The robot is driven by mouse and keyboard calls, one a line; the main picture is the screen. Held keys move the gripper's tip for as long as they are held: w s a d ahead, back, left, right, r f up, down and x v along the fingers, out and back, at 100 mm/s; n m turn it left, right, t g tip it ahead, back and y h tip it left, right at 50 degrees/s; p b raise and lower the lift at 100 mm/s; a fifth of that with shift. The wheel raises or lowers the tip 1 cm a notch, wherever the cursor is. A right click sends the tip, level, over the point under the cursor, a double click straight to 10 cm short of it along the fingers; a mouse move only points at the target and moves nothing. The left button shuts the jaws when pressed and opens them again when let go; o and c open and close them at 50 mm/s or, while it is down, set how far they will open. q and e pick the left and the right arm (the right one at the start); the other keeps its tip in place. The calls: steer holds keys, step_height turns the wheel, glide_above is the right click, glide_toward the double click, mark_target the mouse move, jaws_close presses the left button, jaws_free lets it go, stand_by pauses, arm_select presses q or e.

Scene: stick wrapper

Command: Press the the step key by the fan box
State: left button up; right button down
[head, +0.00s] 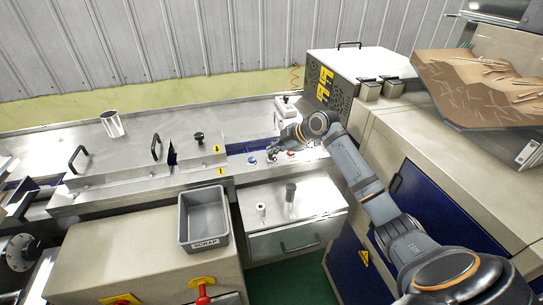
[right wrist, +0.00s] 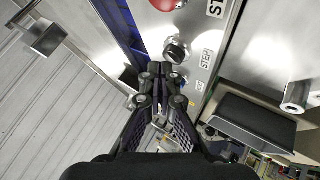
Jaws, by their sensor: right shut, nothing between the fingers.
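The step key is a black round knob (right wrist: 176,50) in the right wrist view, on a metal panel strip beside a label reading STEP (right wrist: 207,58). My right gripper (right wrist: 160,69) is shut and empty; its tips lie just below and left of the key in that view. I cannot tell whether they touch it. In the head view my right gripper (head: 274,152) is over the button strip, left of the fan box (head: 345,72), a vented metal box with yellow labels. The key is not clearly seen there. My left gripper is not in view.
A red button (right wrist: 165,4) sits beyond the key. A grey scrap bin (head: 204,216) and a drawer unit (head: 290,238) stand in front.

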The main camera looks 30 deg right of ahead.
mark_target(274, 156)
steer(key=shift+f, duration=0.5)
stand_by(0.5)
stand_by(0.3)
steer(key=shift+r+p, duration=0.65)
steer(key=shift+r, duration=0.3)
step_height(274, 156, up, 5)
steer(key=p, duration=0.4)
stand_by(0.5)
